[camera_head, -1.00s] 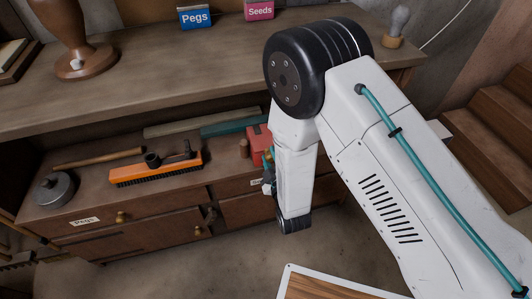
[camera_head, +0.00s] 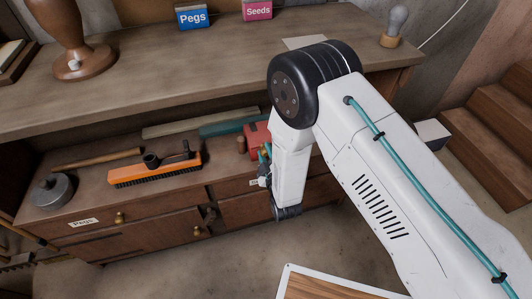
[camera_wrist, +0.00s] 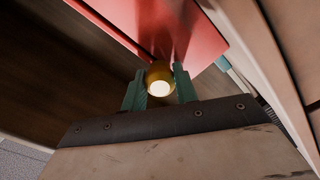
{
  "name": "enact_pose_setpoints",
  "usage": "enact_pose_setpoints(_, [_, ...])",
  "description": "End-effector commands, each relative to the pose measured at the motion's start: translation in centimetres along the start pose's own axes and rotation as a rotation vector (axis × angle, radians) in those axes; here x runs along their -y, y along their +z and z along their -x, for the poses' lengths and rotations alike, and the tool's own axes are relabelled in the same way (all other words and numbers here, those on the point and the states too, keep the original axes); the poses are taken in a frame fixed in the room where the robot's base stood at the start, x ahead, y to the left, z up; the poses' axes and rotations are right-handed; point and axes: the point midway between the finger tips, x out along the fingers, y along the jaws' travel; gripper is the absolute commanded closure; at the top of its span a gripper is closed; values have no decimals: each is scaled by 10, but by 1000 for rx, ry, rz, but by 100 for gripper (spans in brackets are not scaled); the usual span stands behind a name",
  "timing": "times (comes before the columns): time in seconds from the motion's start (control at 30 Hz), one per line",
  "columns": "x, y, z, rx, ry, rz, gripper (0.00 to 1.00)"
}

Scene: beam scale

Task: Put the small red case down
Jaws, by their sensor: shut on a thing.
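The small red case (camera_head: 256,132) is at the right part of the lower cabinet top, partly hidden behind my arm. Its red surface fills the upper part of the wrist view (camera_wrist: 178,22). A round brass knob (camera_wrist: 159,80) shows in front of the red surface, between the teal fingers of my gripper (camera_wrist: 160,88). The fingers are shut on this knob, at the case's near side. In the head view my gripper (camera_head: 266,157) is mostly hidden by my arm. I cannot tell whether the case's underside touches the wood.
An orange brush (camera_head: 155,169), a round metal tin (camera_head: 53,189) and a wooden-handled tool (camera_head: 97,159) lie left on the lower top (camera_head: 85,190). A teal bar (camera_head: 225,127) lies behind the case. The upper bench top (camera_head: 150,84) overhangs the back.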

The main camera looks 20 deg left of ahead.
Motion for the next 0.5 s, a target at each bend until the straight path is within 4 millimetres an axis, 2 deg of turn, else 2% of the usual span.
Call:
enact_pose_setpoints(0.03, [0, -1, 0, -2, 2, 0, 100])
enact_pose_setpoints(0.07, [0, 0, 0, 0, 0, 0, 68])
enact_pose_setpoints(0.13, [0, 0, 0, 0, 0, 0, 49])
enact_pose_setpoints(0.5, [0, 0, 5, 0, -1, 0, 49])
